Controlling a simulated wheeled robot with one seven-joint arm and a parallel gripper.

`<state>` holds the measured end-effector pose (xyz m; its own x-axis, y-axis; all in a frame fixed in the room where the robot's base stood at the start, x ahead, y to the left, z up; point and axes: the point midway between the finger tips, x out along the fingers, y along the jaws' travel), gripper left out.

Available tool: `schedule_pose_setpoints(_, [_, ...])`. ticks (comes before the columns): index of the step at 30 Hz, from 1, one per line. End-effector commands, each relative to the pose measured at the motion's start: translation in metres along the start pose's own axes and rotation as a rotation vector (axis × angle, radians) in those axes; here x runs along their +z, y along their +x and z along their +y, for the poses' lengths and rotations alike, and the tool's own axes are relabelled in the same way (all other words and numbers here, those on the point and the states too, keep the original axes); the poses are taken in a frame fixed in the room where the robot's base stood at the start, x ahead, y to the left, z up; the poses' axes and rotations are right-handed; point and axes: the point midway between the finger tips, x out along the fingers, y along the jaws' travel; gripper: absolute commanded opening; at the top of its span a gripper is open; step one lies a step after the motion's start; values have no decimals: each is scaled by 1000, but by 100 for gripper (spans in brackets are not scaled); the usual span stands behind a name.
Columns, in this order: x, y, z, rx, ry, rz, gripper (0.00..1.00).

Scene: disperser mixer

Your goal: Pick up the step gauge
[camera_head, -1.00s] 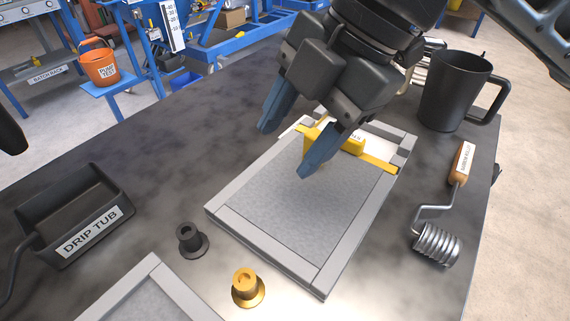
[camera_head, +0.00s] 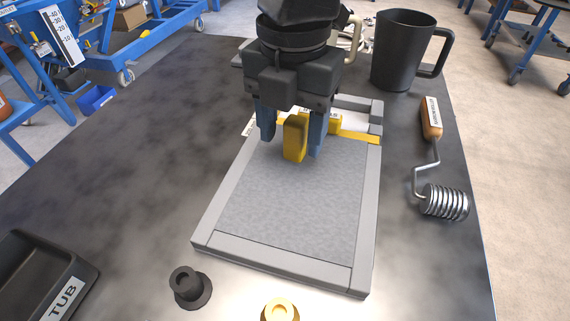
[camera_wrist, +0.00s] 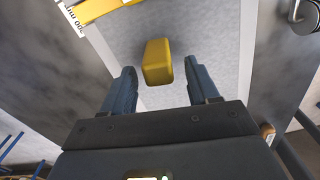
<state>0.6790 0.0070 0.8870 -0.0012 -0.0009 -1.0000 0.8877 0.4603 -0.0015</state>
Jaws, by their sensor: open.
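The step gauge appears to be the yellow piece at the far end of a grey-framed tray (camera_head: 366,220). It has a flat bar (camera_head: 362,138) across the frame and a raised yellow block (camera_head: 295,138). In the wrist view the block (camera_wrist: 157,62) lies between my fingertips and the bar (camera_wrist: 95,10) shows at top left. I cannot tell how block and bar join. My gripper (camera_head: 292,147) points down, open, one blue finger on each side of the block. In the wrist view, gaps show between the block and both fingers. My gripper hides part of the bar.
A black tub (camera_head: 38,280), a dark knob-like piece (camera_head: 189,288) and a brass one (camera_head: 280,310) are nearer.

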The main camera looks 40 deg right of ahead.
Motion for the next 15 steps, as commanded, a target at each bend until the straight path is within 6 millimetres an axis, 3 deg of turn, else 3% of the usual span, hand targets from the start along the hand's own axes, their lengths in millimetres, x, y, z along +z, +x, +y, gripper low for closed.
schedule_pose_setpoints(6, [0,24,0,1,0,1,60])
schedule_pose_setpoints(14, [0,26,0,1,0,0,60])
schedule_pose_setpoints(15, [0,26,0,1,0,0,56])
